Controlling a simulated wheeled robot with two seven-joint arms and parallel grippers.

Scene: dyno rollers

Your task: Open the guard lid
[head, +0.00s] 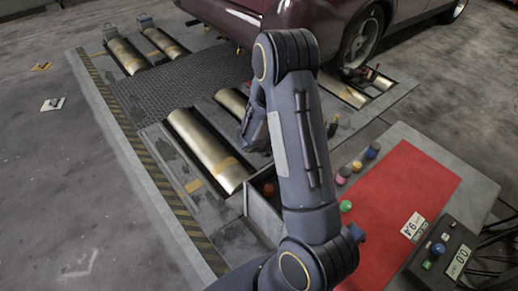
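One arm of mine, seemingly the left, rises from the bottom edge through the middle of the head view and bends at the top. Its dark far end, with my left gripper (254,128), points down over the roller bed and is partly hidden behind the arm. I cannot make out its fingers or whether they are open. My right gripper is not in view. I cannot clearly identify the guard lid. A grey box (262,213) with a red round part (268,190) stands beside the arm, partly covered by it.
A brass roller (208,148) lies in the floor bed left of the arm. A maroon car (330,22) stands behind. At right, a grey bench carries a red mat (405,195), several coloured caps, a display card (413,227) and a control box (442,255). The left floor is mostly clear.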

